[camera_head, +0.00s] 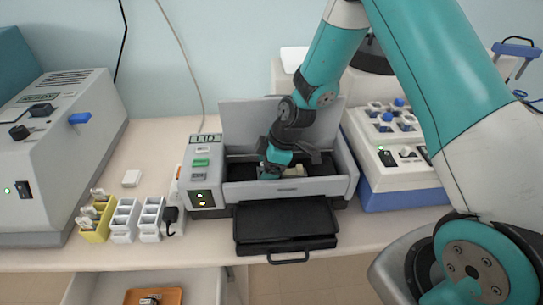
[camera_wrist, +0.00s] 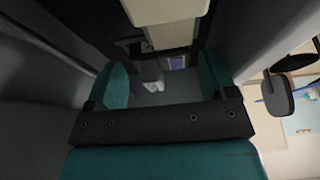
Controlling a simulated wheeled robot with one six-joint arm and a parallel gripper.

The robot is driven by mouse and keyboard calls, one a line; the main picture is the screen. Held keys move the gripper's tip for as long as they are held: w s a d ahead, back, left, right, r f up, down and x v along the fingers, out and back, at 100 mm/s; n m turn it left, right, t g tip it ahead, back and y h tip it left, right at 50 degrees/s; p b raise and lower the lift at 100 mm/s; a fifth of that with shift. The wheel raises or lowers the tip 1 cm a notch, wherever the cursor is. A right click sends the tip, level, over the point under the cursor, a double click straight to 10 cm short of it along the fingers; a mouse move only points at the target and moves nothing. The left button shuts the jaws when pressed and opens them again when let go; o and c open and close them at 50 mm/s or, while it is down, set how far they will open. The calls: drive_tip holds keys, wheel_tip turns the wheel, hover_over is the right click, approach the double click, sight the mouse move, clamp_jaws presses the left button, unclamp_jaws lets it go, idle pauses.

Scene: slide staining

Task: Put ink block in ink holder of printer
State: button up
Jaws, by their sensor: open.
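The grey printer (camera_head: 290,188) stands on the bench with its lid raised and a black tray out in front. My gripper (camera_head: 277,168) is lowered inside it, fingers mostly hidden in the head view. In the wrist view my gripper (camera_wrist: 163,78) has its two teal fingers apart, with nothing held between them. A cream block (camera_head: 295,172), likely the ink block, lies inside the printer beside the gripper. A cream block also fills the top of the wrist view (camera_wrist: 165,11), beyond the fingertips. I cannot make out the ink holder or whether the block is seated in it.
The printer walls and raised lid (camera_head: 245,118) surround my gripper closely. Yellow (camera_head: 96,222) and white racks (camera_head: 124,222) stand to the left, near a large grey machine (camera_head: 55,150). A blue-and-white device (camera_head: 395,165) stands close on the right. A drawer below is open.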

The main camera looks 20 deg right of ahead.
drive_tip(key=shift+d+r+b, duration=0.2)
drive_tip(key=shift+r+b, duration=0.25)
drive_tip(key=b+v, duration=0.3)
drive_tip(key=v, duration=0.8)
drive_tip(key=s+a+r+m, duration=0.2)
drive_tip(key=s+a+r, duration=0.1)
drive_tip(key=s, duration=0.4)
drive_tip(key=s+a+r+m+g, duration=0.1)
drive_tip(key=s+a+r+m, duration=0.2)
drive_tip(key=s, duration=0.5)
drive_tip(key=s+a+r+m, duration=0.2)
drive_tip(key=s+r, duration=0.2)
drive_tip(key=s, duration=0.4)
drive_tip(key=shift+s+a+r, duration=0.2)
drive_tip(key=shift+s+a, duration=0.05)
drive_tip(key=shift+a, duration=0.15)
